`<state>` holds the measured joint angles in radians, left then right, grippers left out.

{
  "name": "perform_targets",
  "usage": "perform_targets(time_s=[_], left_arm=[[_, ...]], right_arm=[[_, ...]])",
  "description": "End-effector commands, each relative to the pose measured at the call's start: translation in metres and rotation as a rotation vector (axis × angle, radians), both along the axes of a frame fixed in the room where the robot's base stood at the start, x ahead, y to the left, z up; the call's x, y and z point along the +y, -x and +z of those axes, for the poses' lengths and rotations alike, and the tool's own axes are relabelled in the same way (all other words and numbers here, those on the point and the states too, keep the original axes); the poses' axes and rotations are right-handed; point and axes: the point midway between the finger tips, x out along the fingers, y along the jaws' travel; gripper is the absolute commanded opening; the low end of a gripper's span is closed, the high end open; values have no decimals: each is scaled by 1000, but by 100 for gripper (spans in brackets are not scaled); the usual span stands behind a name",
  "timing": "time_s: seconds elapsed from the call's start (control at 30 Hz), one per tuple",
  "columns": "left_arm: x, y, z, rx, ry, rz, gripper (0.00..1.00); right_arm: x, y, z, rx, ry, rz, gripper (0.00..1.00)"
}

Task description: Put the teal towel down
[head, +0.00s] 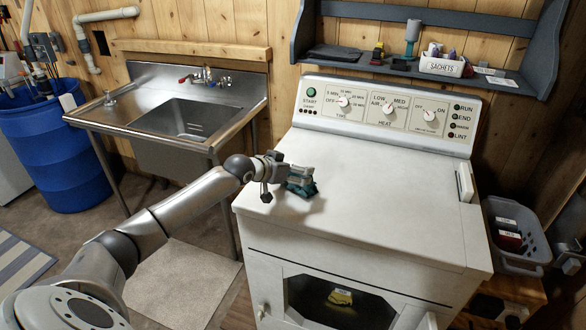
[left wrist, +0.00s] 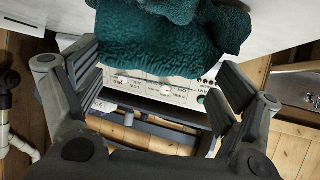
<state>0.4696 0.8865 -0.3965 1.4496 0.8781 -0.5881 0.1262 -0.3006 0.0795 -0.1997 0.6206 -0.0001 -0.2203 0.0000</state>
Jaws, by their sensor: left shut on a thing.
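The teal towel (head: 301,184) is a crumpled bundle at the left part of the white dryer's top (head: 370,185). My left gripper (head: 284,172) comes in from the left and is shut on the towel. Whether the towel touches the dryer top or hangs just above it, I cannot tell. In the left wrist view the towel (left wrist: 165,38) bulges beyond and between the fingers of my left gripper (left wrist: 160,62), with the white top behind it. My right gripper is not seen.
The dryer top right of the towel is clear up to a small white item (head: 465,183) at its right edge. A control panel (head: 388,112) rises at the back, below a grey shelf (head: 420,70). A steel sink (head: 185,118) stands left. A grey basket (head: 513,235) sits right.

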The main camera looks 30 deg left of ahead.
Motion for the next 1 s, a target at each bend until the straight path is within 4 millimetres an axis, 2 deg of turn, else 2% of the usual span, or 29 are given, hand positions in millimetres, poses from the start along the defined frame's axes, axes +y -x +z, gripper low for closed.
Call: perform_targets(time_s=[0.13, 0.17, 0.23, 0.67, 0.87, 1.0], left_arm=[[0, 0, -3, -1, 0, 0, 62], [0, 0, -3, 0, 0, 0, 92], [0, 0, -3, 0, 0, 0, 100], [0, 0, 2, -1, 0, 0, 100], [3, 17, 8, 1, -1, 0, 100], [6, 39, 19, 2, -4, 0, 100]], right_arm=[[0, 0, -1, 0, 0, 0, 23], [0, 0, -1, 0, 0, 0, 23], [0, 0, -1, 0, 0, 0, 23], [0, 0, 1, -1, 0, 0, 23], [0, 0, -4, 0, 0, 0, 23], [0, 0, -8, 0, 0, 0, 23]])
